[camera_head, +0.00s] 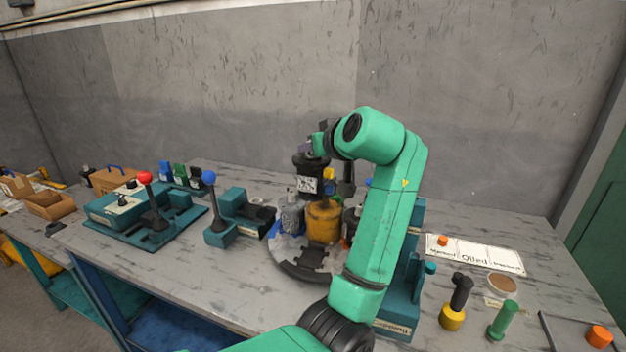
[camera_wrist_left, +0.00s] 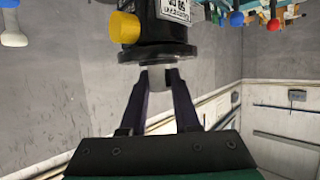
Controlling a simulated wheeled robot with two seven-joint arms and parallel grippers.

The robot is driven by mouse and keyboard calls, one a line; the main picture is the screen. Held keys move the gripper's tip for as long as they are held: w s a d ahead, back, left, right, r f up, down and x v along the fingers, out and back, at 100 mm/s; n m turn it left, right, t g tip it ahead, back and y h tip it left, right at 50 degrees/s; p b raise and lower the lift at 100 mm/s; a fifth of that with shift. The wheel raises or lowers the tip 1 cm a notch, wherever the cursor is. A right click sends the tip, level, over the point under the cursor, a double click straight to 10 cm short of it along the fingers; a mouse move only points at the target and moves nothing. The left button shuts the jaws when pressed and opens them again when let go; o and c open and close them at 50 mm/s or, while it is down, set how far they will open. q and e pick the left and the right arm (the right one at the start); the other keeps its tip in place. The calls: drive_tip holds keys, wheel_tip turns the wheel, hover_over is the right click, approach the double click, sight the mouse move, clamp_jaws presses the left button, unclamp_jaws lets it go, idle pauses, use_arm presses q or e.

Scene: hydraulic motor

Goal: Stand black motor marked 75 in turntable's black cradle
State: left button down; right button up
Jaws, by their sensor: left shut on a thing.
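My left gripper (camera_head: 312,150) is shut on the top shaft of a black motor (camera_head: 307,170); its fingers (camera_wrist_left: 168,82) pinch the shaft in the left wrist view. The motor (camera_wrist_left: 165,35) has a white label and a yellow-orange plug. I cannot read its number. It hangs about upright above the back of the round turntable (camera_head: 282,240). A black cradle (camera_head: 313,257) at the turntable's front looks empty. Part of the turntable is hidden behind my arm. My right gripper is out of view.
A grey motor (camera_head: 291,215) and an orange-yellow motor (camera_head: 323,222) stand on the turntable. Teal fixtures with a red-knobbed lever (camera_head: 146,178) and a blue-knobbed lever (camera_head: 210,180) stand left. A white sign (camera_head: 475,254) and small tools lie right. The table front is fairly clear.

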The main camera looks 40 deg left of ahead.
use_arm(q)
wheel_tip(320, 180, down, 19)
drive_tip(key=c, duration=0.7)
unclamp_jaws()
drive_tip(key=shift+f, duration=0.2)
drive_tip(key=shift+o, duration=0.3)
drive_tip(key=shift+s+r, duration=0.1)
drive_tip(key=shift+s, duration=0.05)
drive_tip(key=shift+r, duration=0.1)
